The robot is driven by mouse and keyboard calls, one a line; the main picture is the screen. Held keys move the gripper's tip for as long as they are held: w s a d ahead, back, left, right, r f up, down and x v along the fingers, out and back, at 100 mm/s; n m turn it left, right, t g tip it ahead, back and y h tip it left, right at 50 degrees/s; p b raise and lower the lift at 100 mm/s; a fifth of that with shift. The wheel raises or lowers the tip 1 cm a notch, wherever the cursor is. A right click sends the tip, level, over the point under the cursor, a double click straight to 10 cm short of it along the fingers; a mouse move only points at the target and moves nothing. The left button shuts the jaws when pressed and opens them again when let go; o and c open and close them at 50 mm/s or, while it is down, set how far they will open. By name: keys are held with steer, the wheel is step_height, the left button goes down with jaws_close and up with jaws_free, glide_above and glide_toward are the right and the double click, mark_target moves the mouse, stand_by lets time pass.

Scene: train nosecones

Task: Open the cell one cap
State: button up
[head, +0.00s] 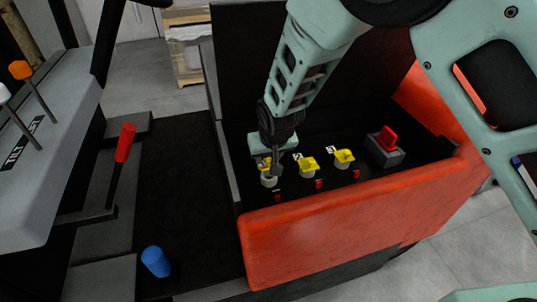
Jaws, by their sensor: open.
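Three white cell necks with yellow caps stand in a row inside the open battery bay. The leftmost cap (264,163), which I take as cell one, is partly hidden by my gripper (274,170); its white neck (267,182) shows below. My gripper points down right at this cap, with its jaws open. I cannot tell whether it touches the cap, or whether this cap is lifted. The middle cap (309,164) and the right cap (344,157) sit on their necks, clear of the gripper.
A red-handled grey connector (386,146) sits right of the caps. The orange-red bay wall (330,232) rises in front, and a dark raised lid (240,60) stands behind. Small red parts (319,184) lie before the caps. A red lever (124,143) and blue knob (155,261) are at left.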

jaws_close()
steer(key=shift+w+a+r+g+p, duration=0.15)
steer(key=shift+w+r+g+p, duration=0.25)
steer(key=shift+g+p, duration=0.45)
steer(key=shift+w+a+f+g+h+p, duration=0.15)
steer(key=shift+w+g+h+p, duration=0.15)
steer(key=shift+w+g+p, duration=0.25)
steer(key=shift+w+a+f+g+h+p, duration=0.1)
steer(key=shift+w+g+h+p, duration=0.2)
steer(key=shift+g, duration=0.4)
jaws_free()
